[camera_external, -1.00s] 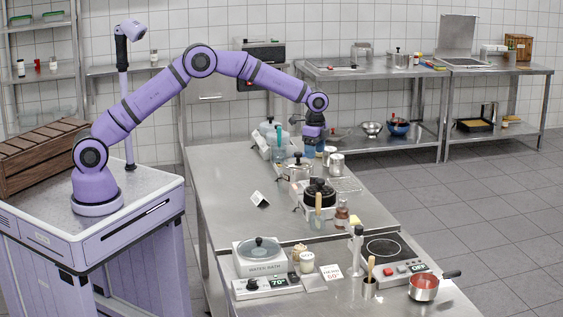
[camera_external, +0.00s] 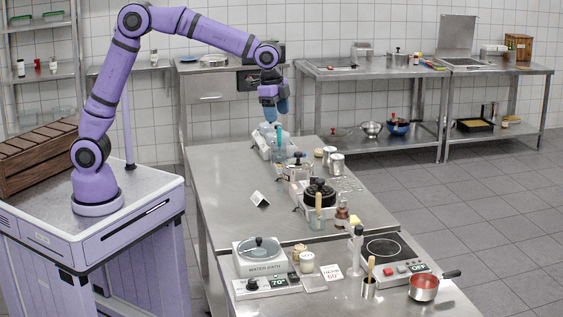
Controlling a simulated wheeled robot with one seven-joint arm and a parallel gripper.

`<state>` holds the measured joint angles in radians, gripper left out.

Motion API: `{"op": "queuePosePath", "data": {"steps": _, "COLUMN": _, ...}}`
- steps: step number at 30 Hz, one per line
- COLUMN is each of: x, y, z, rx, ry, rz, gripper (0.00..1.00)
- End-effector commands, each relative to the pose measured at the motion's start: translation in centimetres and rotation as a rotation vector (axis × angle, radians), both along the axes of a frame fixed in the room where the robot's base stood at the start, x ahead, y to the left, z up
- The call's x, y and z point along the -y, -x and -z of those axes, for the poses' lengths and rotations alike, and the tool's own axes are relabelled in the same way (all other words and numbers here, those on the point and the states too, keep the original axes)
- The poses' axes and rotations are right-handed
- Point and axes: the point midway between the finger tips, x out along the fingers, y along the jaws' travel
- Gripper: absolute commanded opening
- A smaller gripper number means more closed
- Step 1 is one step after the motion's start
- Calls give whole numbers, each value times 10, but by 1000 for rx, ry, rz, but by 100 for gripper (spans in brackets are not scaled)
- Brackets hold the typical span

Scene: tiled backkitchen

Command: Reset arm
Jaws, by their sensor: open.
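My gripper (camera_external: 276,110) hangs from the raised purple arm, pointing down. It is above the far end of the steel table, over the pale appliance (camera_external: 268,142) there, and appears clear of it. The jaws are open, though the fingers are small and hard to make out in this view. I see nothing held between them. The arm is bent upward at the elbow, high above my base.
The steel table (camera_external: 235,190) carries a lidded pot (camera_external: 297,168), a black-topped appliance (camera_external: 319,192), metal canisters (camera_external: 336,163), a water bath (camera_external: 259,256) and a red-filled saucepan (camera_external: 424,286). A wooden crate (camera_external: 38,158) is at left. The air above the table is mostly free.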

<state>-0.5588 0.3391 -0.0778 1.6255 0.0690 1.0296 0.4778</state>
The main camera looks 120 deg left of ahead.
Motion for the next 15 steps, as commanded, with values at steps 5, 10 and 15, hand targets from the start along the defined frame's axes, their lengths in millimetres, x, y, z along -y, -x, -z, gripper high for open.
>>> {"op": "queuePosePath", "data": {"steps": 5, "x": 66, "y": 32, "z": -39, "rx": 46, "ry": -16, "rz": 6, "gripper": 61}}
{"op": "queuePosePath", "data": {"steps": 10, "x": 120, "y": 70, "z": -64, "rx": 90, "ry": -21, "rz": 7, "gripper": 61}}
{"op": "queuePosePath", "data": {"steps": 15, "x": 169, "y": 114, "z": -79, "rx": 135, "ry": -19, "rz": 6, "gripper": 61}}
